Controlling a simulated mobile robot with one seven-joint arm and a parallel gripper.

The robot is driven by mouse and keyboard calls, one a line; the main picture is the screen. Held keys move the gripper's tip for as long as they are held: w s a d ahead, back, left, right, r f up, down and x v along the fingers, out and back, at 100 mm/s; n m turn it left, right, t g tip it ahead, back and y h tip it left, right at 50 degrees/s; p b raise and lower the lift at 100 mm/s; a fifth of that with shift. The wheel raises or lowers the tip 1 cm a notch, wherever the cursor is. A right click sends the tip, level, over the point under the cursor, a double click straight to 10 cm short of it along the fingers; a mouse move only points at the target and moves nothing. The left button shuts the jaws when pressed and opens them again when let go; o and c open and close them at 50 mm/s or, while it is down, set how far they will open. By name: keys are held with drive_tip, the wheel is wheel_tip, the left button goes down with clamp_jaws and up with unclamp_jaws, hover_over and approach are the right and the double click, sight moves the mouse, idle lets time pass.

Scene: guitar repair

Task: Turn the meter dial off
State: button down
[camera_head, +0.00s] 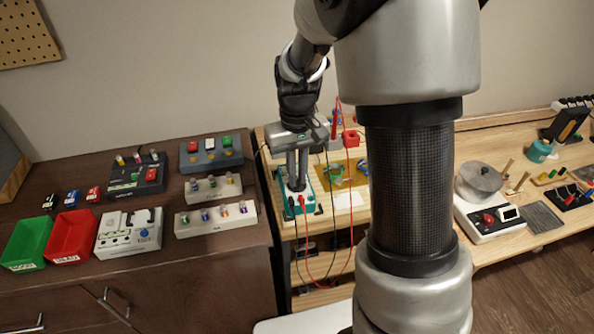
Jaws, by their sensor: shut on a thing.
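A teal-edged meter (308,204) lies on the wooden bench just right of the dark cabinet. My gripper (298,183) reaches down onto its face from above. Its fingers are close together and shut at the place of the dial. The dial itself is hidden by the fingers, so I cannot tell its setting. Red and black leads run from the meter's lower end and hang over the bench front.
A dark cabinet top at left carries a green bin (25,243), a red bin (72,238), a white box (130,234) and several racks. My arm column blocks the middle of the bench. A scale (490,218) stands at right.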

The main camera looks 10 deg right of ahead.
drive_tip(key=shift+m, duration=0.8)
drive_tip(key=c, duration=1.8)
unclamp_jaws()
drive_tip(key=shift+c, duration=0.2)
drive_tip(key=shift+r, duration=0.15)
wheel_tip(320, 180, up, 17)
drive_tip(key=p, duration=0.3)
drive_tip(key=shift+r, duration=0.15)
drive_tip(key=s+r+t+p, duration=0.5)
drive_tip(key=s+r+p, duration=0.4)
drive_tip(key=s+r, duration=0.4)
drive_tip(key=s, duration=0.5)
drive_tip(key=shift+s+t, duration=0.3)
drive_tip(key=shift+s, duration=0.1)
